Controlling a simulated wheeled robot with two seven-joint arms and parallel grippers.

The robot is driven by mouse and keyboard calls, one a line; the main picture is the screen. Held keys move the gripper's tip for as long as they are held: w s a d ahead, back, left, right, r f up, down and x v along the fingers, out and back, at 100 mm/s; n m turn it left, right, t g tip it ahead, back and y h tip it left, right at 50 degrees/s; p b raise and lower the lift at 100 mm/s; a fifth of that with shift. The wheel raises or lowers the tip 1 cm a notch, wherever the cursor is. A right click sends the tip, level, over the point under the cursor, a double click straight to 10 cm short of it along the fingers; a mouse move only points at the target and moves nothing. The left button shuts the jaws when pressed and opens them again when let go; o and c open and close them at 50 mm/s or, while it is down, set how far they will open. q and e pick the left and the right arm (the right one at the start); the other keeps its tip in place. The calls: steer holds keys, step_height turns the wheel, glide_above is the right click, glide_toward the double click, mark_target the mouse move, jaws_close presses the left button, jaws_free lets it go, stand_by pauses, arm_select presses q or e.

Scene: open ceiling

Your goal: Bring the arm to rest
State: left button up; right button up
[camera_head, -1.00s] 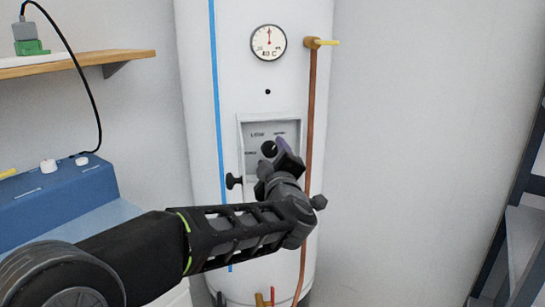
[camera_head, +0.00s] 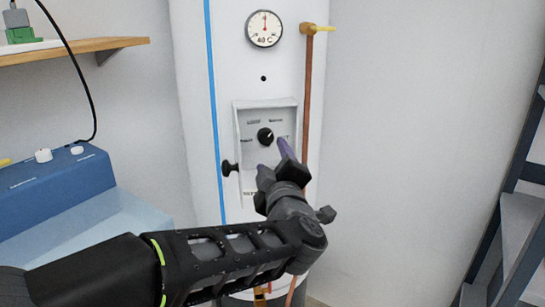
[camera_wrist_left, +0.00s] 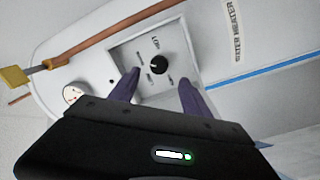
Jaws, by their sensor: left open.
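My left arm comes in from the lower left in the head view. Its gripper (camera_head: 274,156) is in front of the white water heater (camera_head: 190,60), just below and right of a black dial (camera_head: 265,137) in a recessed panel (camera_head: 240,125). In the left wrist view the gripper's two purple fingers (camera_wrist_left: 160,85) are apart with nothing between them. The dial (camera_wrist_left: 160,64) shows beyond them, clear of both fingertips. My right gripper is in neither view.
A copper pipe (camera_head: 313,90) with a yellow-handled valve (camera_head: 313,29) runs down the heater's right. A blue box (camera_head: 60,190) stands at left below a wooden shelf (camera_head: 75,52). A dark rack (camera_head: 520,210) is at right.

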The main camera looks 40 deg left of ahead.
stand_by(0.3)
arm_select(q)
steer(key=w+d+f+m+t+h, duration=0.1)
steer(key=w+d+f+m+h, duration=0.3)
steer(key=f, duration=0.4)
steer(key=w+d+f+m+h, duration=0.3)
steer(key=d+f+m+h, duration=0.1)
steer(key=f, duration=0.4)
steer(key=s+d+f+m+g+h, duration=0.2)
steer(key=d+f, duration=0.2)
steer(key=f, duration=0.4)
steer(key=s+d+f+m+g+h, duration=0.15)
steer(key=d+f, duration=0.25)
steer(key=f, duration=0.4)
steer(key=s+d+f+m+g+h, duration=0.1)
steer(key=d+f+m+g+h, duration=0.15)
steer(key=f, duration=0.55)
steer(key=s+d+f+m+g+h, duration=0.15)
steer(key=s+d+f+g, duration=0.35)
steer(key=s+f, duration=0.7)
steer(key=s+d+f+m+g+h, duration=0.1)
steer(key=s+d+f+m+g, duration=0.2)
steer(key=s+d+f, duration=0.65)
steer(key=s+d+p+v, duration=0.2)
steer(key=s+p+v, duration=0.1)
steer(key=p+v, duration=1.1)
steer(key=shift+r+n, duration=0.35)
steer(key=shift+r, duration=0.15)
